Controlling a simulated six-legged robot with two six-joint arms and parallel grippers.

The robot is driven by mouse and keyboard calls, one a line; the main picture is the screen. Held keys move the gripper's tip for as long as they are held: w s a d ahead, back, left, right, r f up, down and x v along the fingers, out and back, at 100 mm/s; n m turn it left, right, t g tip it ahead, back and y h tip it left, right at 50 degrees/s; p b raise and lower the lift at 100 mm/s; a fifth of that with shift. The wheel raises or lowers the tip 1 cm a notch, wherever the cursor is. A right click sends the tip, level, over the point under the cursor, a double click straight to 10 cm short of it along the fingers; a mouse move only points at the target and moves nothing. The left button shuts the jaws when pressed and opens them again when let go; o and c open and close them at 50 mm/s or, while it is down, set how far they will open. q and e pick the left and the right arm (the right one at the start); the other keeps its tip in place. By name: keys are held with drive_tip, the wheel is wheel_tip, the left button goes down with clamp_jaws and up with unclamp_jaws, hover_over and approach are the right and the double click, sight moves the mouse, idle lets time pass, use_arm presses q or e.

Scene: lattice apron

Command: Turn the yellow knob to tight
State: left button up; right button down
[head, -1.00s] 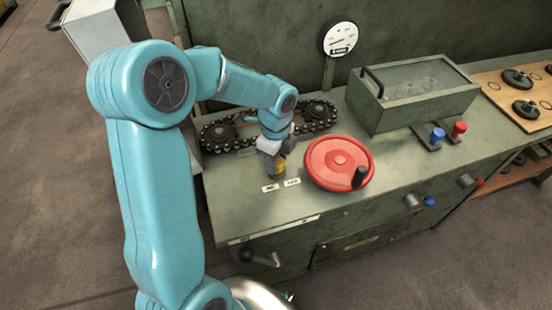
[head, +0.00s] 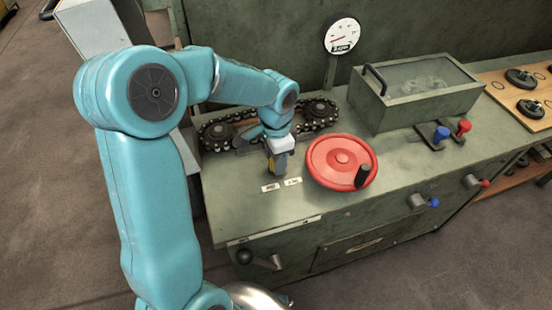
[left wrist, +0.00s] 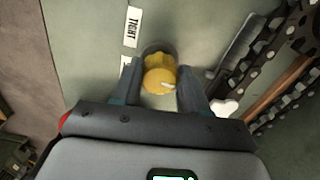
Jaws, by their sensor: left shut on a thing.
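A white label reading TIGHT (left wrist: 131,27) lies beyond the knob in the left wrist view. A second label (left wrist: 125,66) is partly hidden by a finger. My right gripper is not in view.
A red handwheel (head: 341,158) with a black grip is close to the right of my gripper. A chain on sprockets (head: 222,133) lies behind it. A gauge (head: 341,35), a lidded box (head: 415,105), and blue (head: 440,134) and red (head: 464,127) levers stand farther right.

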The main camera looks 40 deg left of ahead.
use_arm(q)
drive_tip(key=n+b, duration=0.1)
drive_tip(key=n, duration=0.4)
drive_tip(key=shift+n, duration=0.3)
drive_tip(key=n+b, duration=0.1)
drive_tip(key=n, duration=0.3)
drive_tip(key=shift+d, duration=0.1)
drive_tip(key=n+b, duration=0.1)
drive_tip(key=n, duration=0.4)
drive_tip(key=shift+w+d+n+b, duration=0.1)
drive_tip(key=shift+n+b, duration=0.4)
drive_tip(key=shift+n, duration=1.7)
drive_tip(key=o, duration=1.1)
drive_tip(key=shift+c, duration=0.2)
wheel_tip(320, 180, up, 16)
drive_tip(key=p, duration=0.3)
drive_tip(key=shift+r, duration=0.25)
